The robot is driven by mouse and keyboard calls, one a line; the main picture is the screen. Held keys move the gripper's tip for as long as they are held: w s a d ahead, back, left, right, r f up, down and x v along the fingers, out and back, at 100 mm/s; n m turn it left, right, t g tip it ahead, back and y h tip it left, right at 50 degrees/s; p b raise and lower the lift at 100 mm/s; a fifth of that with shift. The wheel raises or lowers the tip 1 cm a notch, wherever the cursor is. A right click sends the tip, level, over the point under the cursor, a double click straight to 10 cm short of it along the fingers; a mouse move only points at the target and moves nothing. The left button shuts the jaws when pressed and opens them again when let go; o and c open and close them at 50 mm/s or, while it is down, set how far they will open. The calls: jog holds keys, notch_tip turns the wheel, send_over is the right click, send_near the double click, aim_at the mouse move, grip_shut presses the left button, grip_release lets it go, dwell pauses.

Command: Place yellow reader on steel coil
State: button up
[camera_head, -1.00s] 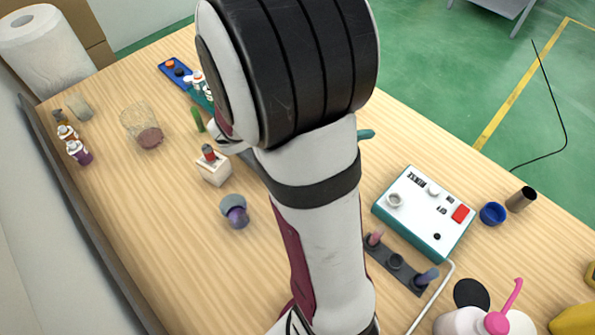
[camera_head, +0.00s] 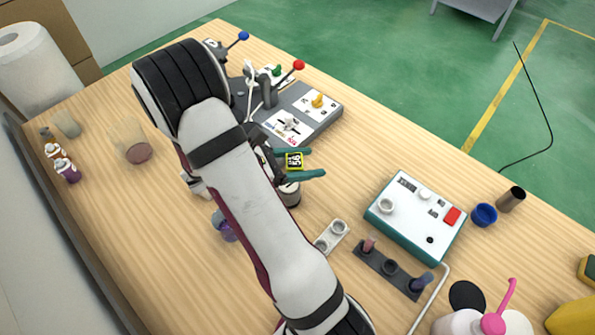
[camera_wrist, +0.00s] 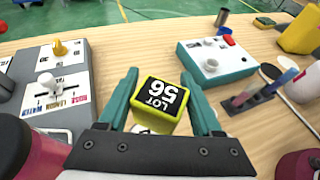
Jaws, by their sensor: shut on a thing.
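The yellow reader is a small yellow block with a black "LOT 56" face (camera_wrist: 160,96). It also shows in the head view (camera_head: 294,161). My gripper (camera_head: 306,162), with teal fingers, is shut on it and holds it above the table; the fingers also flank it in the wrist view (camera_wrist: 160,90). A grey cylindrical thing (camera_head: 290,196) shows just below the gripper in the head view, partly covered by my arm. I cannot tell whether it is the steel coil. No other coil is clearly seen.
A grey lever machine (camera_head: 325,125) stands behind the gripper. A white-topped teal box (camera_head: 415,215) stands to the right. A white strip (camera_head: 332,236) and a dark holder (camera_head: 372,262) lie in front. A blue cup (camera_head: 484,214) and a dark cup (camera_head: 511,199) are farther right.

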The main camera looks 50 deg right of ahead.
jog(key=f, duration=0.1)
jog(key=w+f, duration=0.1)
jog(key=f, duration=0.3)
jog(key=shift+w+a, duration=0.25)
jog(key=shift+f, duration=0.1)
jog(key=o, duration=1.4)
jog(key=r+v, duration=0.1)
jog(key=v, duration=1.1)
jog(key=s+a+r+m+t+y, duration=0.1)
jog(key=s+a+r+m+y, duration=0.2)
jog(key=s+a+m+y, duration=0.1)
jog(key=s+a+r+m+t+y, duration=0.2)
jog(key=s+a+r+m+y, duration=0.1)
jog(key=s+a+m+y, duration=0.2)
jog(key=s+a+r+m+t+y, duration=0.2)
jog(key=s+a+m+y, duration=0.3)
jog(key=m, duration=0.5)
jog(key=shift+s+a+r, duration=0.4)
jog(key=shift+s+a, duration=0.3)
jog(key=shift+s, duration=0.15)
jog(key=shift+s+a+r, duration=0.4)
jog(key=shift+s+a, duration=0.3)
jog(key=shift+s, duration=0.2)
